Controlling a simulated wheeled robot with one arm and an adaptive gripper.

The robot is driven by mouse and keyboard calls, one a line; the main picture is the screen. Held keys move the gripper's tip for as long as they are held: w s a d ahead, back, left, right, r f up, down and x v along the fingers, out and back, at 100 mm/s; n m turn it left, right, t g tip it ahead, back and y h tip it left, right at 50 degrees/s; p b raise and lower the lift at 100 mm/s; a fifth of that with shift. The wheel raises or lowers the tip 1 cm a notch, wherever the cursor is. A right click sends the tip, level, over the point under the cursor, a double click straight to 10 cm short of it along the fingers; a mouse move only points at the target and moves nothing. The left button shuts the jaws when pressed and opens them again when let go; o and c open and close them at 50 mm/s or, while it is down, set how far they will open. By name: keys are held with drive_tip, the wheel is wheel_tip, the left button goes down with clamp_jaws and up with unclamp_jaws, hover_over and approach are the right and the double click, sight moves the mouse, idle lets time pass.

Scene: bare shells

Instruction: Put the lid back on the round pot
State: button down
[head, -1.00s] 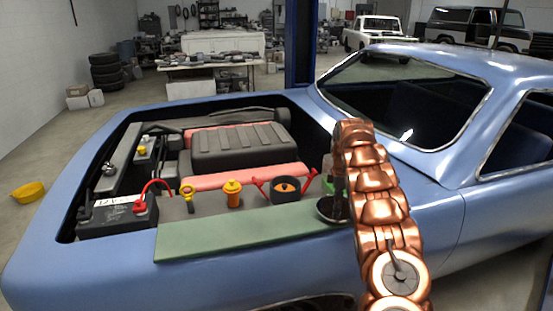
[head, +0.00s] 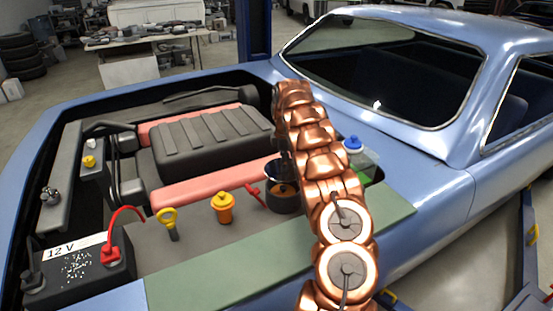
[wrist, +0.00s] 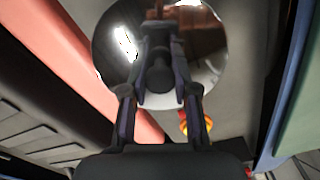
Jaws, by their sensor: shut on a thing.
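The round pot (head: 284,201) is a dark open vessel with a red handle (head: 254,193) at its left; something orange shows inside it. It stands on the grey ledge, its right part hidden behind my copper arm. My gripper (wrist: 160,78) is shut on the knob of the shiny round lid (wrist: 118,45) in the wrist view. The lid spreads beneath the fingers and hides what lies under it. In the head view my arm hides the fingers, and a dark rim shows just above the pot. I cannot tell whether the lid touches it.
Left of the pot stand an orange cap (head: 222,207), a yellow ring-handled dipstick (head: 168,220) and a battery (head: 78,272) with a red clamp. A blue-capped green bottle (head: 353,145) stands right of my arm. The green mat (head: 235,262) in front is clear.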

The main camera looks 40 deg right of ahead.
drive_tip(key=shift+f, duration=1.9)
drive_tip(key=shift+f+b, duration=0.45)
drive_tip(key=shift+f, duration=0.8)
drive_tip(key=shift+b, duration=0.65)
drive_tip(key=shift+f+b, duration=0.2)
drive_tip(key=shift+b, duration=0.5)
idle(0.6)
idle(0.4)
drive_tip(key=c, duration=0.8)
unclamp_jaws()
drive_tip(key=o, duration=0.5)
